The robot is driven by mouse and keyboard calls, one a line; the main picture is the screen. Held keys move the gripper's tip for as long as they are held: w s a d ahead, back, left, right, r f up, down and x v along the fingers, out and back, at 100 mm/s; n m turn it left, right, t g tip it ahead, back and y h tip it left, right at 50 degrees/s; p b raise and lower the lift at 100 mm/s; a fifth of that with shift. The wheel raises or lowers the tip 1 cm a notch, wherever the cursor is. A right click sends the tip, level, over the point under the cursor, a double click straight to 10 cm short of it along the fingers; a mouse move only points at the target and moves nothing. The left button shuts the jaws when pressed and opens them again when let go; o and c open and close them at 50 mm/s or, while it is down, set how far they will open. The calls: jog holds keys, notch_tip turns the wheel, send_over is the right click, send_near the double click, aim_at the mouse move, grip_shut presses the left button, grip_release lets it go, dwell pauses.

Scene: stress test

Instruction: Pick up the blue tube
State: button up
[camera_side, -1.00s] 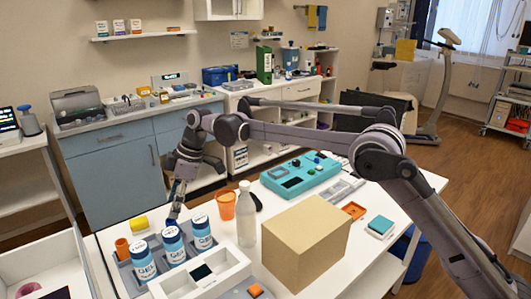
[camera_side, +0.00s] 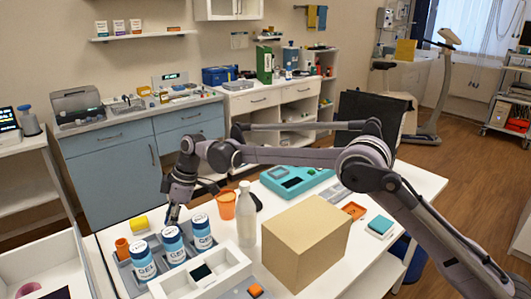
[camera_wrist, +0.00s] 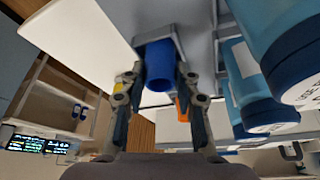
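The blue tube (camera_wrist: 160,65) shows in the wrist view, its round end toward the camera and its far end at a grey holder (camera_wrist: 196,50). My gripper (camera_wrist: 162,88) is open, with one finger on each side of the tube and a gap between. In the side view my gripper (camera_side: 172,217) points down just behind the blue-lidded bottles. I cannot make out the blue tube there.
Three white-labelled bottles with blue lids (camera_side: 172,248) stand close in front of my gripper. An orange tube (camera_side: 122,248), a yellow block (camera_side: 139,223), an orange cup (camera_side: 227,207), a clear bottle (camera_side: 246,220) and a cardboard box (camera_side: 300,245) are nearby.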

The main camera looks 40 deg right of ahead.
jog(key=shift+c, duration=0.9)
jog(key=shift+r, duration=0.1)
